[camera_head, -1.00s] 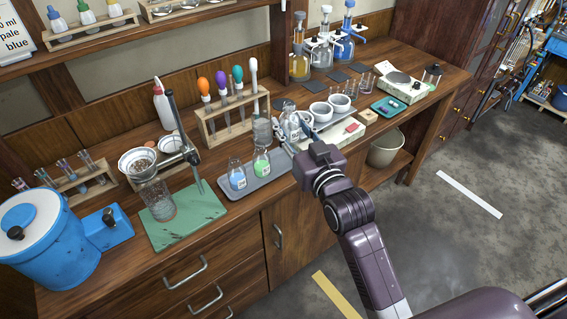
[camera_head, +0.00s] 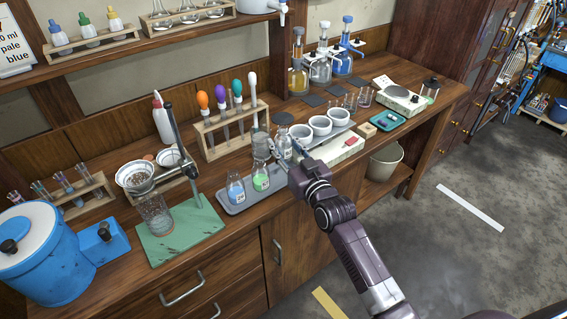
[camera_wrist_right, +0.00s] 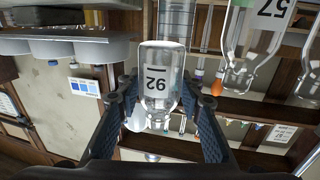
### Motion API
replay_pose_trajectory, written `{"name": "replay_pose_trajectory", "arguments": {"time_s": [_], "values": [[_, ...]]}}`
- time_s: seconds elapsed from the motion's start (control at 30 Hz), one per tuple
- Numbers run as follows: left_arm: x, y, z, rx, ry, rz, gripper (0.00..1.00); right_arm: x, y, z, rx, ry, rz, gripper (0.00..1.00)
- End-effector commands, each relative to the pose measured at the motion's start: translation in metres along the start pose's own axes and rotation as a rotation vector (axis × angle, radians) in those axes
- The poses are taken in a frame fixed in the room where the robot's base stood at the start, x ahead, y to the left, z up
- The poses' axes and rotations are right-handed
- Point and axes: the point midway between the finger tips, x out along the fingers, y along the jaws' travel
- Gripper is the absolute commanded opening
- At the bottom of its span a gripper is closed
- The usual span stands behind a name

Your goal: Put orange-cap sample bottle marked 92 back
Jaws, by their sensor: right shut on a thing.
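The clear sample bottle marked 92 (camera_wrist_right: 156,88) is between the fingers of my right gripper (camera_wrist_right: 160,100) in the right wrist view, which is upside down. My right gripper is shut on it; its cap is not clear to see. In the head view the bottle (camera_head: 283,146) is at the right end of the grey tray (camera_head: 231,208), partly hidden by the gripper (camera_head: 287,152). I cannot tell whether it touches the tray. A blue-liquid bottle (camera_head: 235,190) and a green-liquid bottle (camera_head: 261,179) stand on this tray. My left gripper is not in view.
A graduated cylinder (camera_head: 259,122) stands close behind the held bottle. White cups (camera_head: 321,125) and a cream box (camera_head: 335,152) are to the right. A bottle labelled 57 (camera_wrist_right: 255,40) is close beside it in the wrist view. A dropper rack (camera_head: 208,140) stands behind the tray.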

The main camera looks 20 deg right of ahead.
Motion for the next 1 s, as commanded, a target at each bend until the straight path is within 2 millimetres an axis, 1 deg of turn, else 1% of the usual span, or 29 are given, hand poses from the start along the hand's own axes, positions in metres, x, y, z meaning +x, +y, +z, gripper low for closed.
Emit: {"name": "replay_pose_trajectory", "arguments": {"time_s": [0.03, 0.1, 0.27, 0.4, 0.5, 0.6, 0.8, 0.93, 0.97, 1.0], "values": [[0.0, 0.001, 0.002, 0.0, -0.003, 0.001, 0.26, 0.0, 0.0, 0.011, -0.002, -0.002, 0.0, 0.07], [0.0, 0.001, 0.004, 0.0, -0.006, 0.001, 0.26, 0.0, 0.0, 0.021, -0.002, 0.0, 0.0, 0.07], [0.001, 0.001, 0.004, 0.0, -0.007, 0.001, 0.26, 0.0, 0.0, 0.034, -0.002, 0.001, 0.0, 0.07], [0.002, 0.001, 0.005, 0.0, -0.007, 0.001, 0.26, 0.0, 0.0, 0.054, -0.002, -0.001, -0.001, 0.07], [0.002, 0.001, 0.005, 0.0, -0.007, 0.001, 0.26, 0.0, 0.0, 0.065, -0.001, 0.0, 0.0, 0.07], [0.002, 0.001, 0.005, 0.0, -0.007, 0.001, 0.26, 0.0, 0.0, 0.069, -0.001, 0.003, 0.0, 0.07], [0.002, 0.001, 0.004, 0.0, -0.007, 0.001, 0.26, 0.0, 0.0, 0.069, -0.001, 0.003, 0.0, 0.07], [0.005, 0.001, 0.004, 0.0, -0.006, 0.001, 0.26, 0.0, 0.0, 0.073, -0.001, 0.002, 0.0, 0.07], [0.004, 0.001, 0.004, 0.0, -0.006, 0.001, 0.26, 0.0, 0.0, 0.072, -0.001, 0.002, 0.0, 0.37], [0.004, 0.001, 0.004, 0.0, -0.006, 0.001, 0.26, 0.0, 0.0, 0.072, -0.001, 0.001, 0.0, 0.41]]}}
